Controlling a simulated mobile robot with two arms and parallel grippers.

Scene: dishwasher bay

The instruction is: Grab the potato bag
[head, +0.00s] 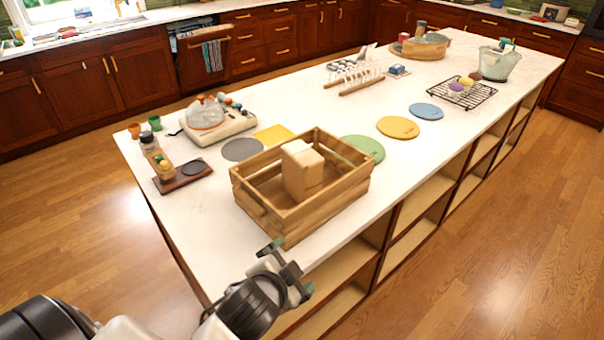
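A plain tan block-shaped bag (302,170), the only thing here that looks like the potato bag, stands upright inside a slatted wooden crate (318,209). The crate sits near the front edge of the white island top, and its wall hides the bag's lower part. My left gripper (288,268) is by the island's near edge, below and in front of the crate and apart from it. Its two fingers are spread with nothing seen between them. My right gripper is not in view.
Round mats, green (362,148), yellow (398,127) and blue (426,111), lie right of the crate. A small wooden tray with bottles (182,178) and a white board with a glass pot (217,121) stand left. Open shelves (408,243) line the island's front.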

